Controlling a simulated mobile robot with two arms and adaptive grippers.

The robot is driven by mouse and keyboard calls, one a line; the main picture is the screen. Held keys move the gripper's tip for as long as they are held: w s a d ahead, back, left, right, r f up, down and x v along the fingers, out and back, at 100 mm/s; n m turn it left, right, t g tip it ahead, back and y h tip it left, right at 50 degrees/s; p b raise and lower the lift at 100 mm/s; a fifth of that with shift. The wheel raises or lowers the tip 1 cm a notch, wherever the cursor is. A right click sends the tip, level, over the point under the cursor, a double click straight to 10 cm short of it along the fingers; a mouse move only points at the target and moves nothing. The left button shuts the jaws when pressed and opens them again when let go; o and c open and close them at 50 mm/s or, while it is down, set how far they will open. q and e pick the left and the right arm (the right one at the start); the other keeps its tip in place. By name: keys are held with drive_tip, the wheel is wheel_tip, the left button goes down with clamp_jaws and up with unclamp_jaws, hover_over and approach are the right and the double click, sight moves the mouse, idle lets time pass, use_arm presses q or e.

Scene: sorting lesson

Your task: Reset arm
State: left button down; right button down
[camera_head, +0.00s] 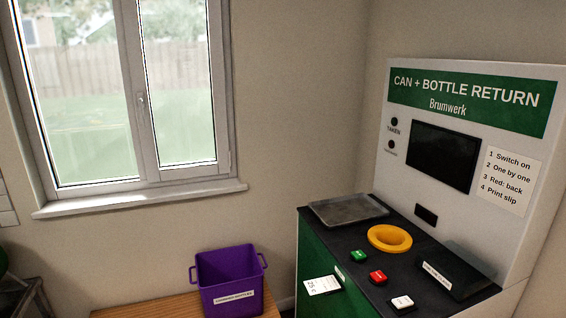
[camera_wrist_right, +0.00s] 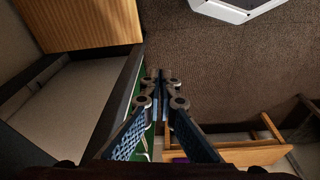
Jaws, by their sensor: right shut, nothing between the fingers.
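My right gripper (camera_wrist_right: 160,82) shows in the right wrist view, its two fingers together and nothing between them. It is above the brown carpet (camera_wrist_right: 215,75), beside a dark edge with a green panel (camera_wrist_right: 134,75). Neither gripper shows in the head view. My left gripper is in no view.
The bottle return machine (camera_head: 460,150) stands right, with a grey tray (camera_head: 348,209), yellow ring (camera_head: 390,238) and green, red and white buttons on its dark counter. A purple bin (camera_head: 229,284) stands on a wooden surface (camera_head: 160,306). The wrist view shows wooden furniture (camera_wrist_right: 250,157).

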drive_tip(key=s+d+f+g+b, duration=0.1)
drive_tip(key=s+d+f, duration=0.2)
drive_tip(key=s+f, duration=1.5)
wheel_tip(320, 180, down, 4)
drive_tip(key=shift+s+d+g, duration=0.15)
drive_tip(key=shift+s+g, duration=0.15)
drive_tip(key=shift+s, duration=0.1)
